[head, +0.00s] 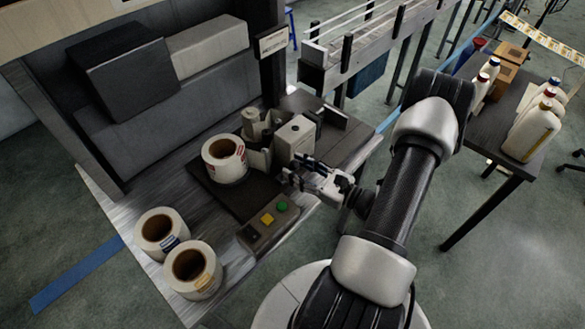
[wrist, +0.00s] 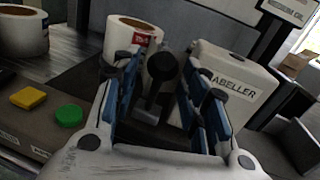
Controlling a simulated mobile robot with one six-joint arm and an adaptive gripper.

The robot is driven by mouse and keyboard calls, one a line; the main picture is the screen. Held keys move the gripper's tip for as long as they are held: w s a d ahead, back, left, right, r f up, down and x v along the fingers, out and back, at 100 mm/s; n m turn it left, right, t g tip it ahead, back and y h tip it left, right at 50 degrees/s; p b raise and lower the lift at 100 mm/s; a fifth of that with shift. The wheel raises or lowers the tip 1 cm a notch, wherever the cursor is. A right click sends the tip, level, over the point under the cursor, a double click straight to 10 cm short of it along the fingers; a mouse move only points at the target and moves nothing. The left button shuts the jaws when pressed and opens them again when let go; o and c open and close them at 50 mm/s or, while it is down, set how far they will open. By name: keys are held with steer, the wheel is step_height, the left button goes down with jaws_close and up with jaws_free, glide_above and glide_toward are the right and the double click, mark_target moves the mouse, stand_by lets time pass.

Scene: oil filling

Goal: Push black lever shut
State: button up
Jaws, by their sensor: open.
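The black lever shows in the wrist view as a round black knob (wrist: 163,67) on a short stem, standing up between my fingers as seen from the wrist. I cannot tell whether the fingers touch it. My gripper (wrist: 167,88) is open, with blue-padded fingers on both sides of the lever in the picture. In the head view my gripper (head: 312,174) is at the front of the white labeller (head: 295,138), whose lettered face also shows in the wrist view (wrist: 232,88). The lever cannot be clearly made out in the head view.
A label roll (head: 224,155) sits on the machine beside the labeller. Two more rolls (head: 162,232) stand at the front left. A panel with a yellow button (head: 267,218) and a green button (head: 282,206) lies left of my gripper. Bottles (head: 530,130) stand on the right table.

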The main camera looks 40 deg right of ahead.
steer(key=shift+x, duration=0.95)
jaws_close()
